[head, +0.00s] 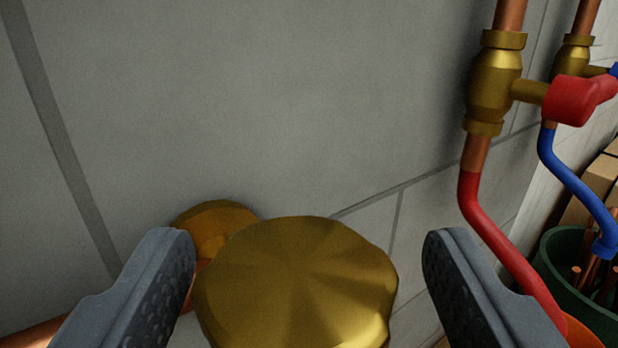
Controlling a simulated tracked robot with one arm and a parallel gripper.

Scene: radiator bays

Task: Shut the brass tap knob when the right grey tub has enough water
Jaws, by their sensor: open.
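The brass tap knob (298,285) is large and close in the lower middle of the head view, with a scalloped rim. A brass fitting (215,222) behind it meets the tiled wall. My gripper (310,250) is open, with one dark grey finger on each side of the knob. A gap shows between the knob and the right finger. The left finger is close to the knob's left edge, and I cannot tell if it touches. The right grey tub and its water are not in view.
A brass valve (495,85) with a red handle (580,100) stands on a copper pipe at the right, above a red hose (505,250). A blue pipe (578,180) and a green bucket (570,290) holding copper pieces are farther right. Grey tiled wall (250,100) fills the background.

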